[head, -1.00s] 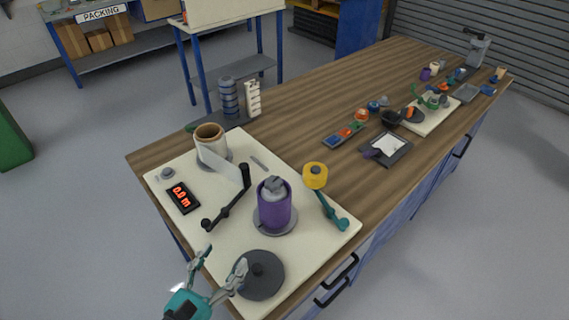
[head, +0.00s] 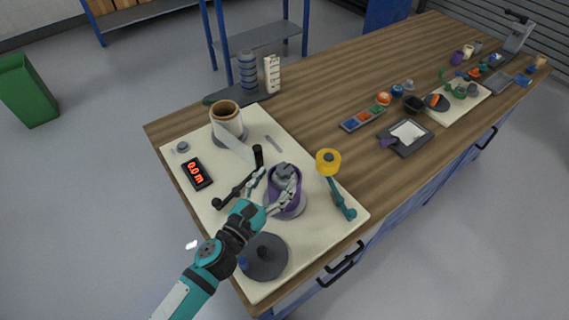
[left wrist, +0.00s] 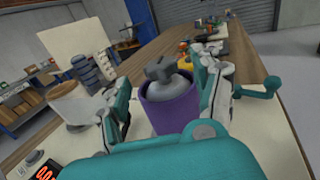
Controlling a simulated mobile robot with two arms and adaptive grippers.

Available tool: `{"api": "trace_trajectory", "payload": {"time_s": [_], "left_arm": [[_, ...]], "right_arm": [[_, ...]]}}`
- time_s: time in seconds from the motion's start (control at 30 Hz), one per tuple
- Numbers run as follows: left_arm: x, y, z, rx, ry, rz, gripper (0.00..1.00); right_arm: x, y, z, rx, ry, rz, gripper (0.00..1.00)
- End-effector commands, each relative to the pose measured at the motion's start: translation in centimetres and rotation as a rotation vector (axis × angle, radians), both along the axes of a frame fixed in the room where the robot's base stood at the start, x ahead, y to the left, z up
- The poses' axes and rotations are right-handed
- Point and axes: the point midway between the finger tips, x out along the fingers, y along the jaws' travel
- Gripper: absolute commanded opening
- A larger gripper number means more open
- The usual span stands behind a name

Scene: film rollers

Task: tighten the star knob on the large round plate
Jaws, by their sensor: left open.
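A grey knob (head: 283,170) with raised arms sits on top of a purple cylinder (head: 283,198), which stands on a round grey plate (head: 296,212) on the cream board. The knob (left wrist: 160,68) and purple cylinder (left wrist: 170,106) also show in the left wrist view. My left gripper (head: 274,181) is open, with a finger on each side of the cylinder's upper part; I cannot tell whether they touch it. A dark round disc (head: 270,262) with a small central knob lies nearer the board's front corner. My right gripper is not in view.
On the cream board (head: 237,273) are a white roll on a brown core (head: 226,118), a black crank arm (head: 236,187), a teal arm with a yellow roller (head: 328,162) and a display reading 0.0 m (head: 197,173).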

Motion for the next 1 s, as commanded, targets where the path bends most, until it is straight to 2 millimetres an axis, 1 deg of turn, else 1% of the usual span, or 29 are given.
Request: {"api": "trace_trajectory", "payload": {"time_s": [0.03,0.1,0.2,0.3,0.43,0.67,0.77,1.0], "left_arm": [[1.0,-0.6,0.2,-0.003,-0.001,0.0,0.66],[1.9,-1.2,0.2,-0.002,-0.001,0.0,0.66],[3.1,-1.8,0.0,-0.001,0.001,0.0,0.66],[3.7,-2.3,0.0,-0.001,0.001,0.0,0.66],[4.1,-2.5,-0.1,0.001,0.001,0.0,0.66],[4.1,-2.5,-0.1,0.0,0.0,0.0,0.66],[4.1,-2.5,-0.1,0.001,0.001,0.0,0.55],[4.1,-2.5,-0.1,0.001,0.001,0.0,0.23]], "right_arm": [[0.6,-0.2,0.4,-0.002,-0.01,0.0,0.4],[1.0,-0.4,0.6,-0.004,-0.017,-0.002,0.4],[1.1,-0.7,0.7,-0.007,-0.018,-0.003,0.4],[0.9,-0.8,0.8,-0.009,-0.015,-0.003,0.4],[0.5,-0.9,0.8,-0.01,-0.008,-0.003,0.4],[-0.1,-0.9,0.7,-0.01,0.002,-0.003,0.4],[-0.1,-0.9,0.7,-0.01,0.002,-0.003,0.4],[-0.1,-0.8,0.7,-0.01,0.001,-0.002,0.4]]}}
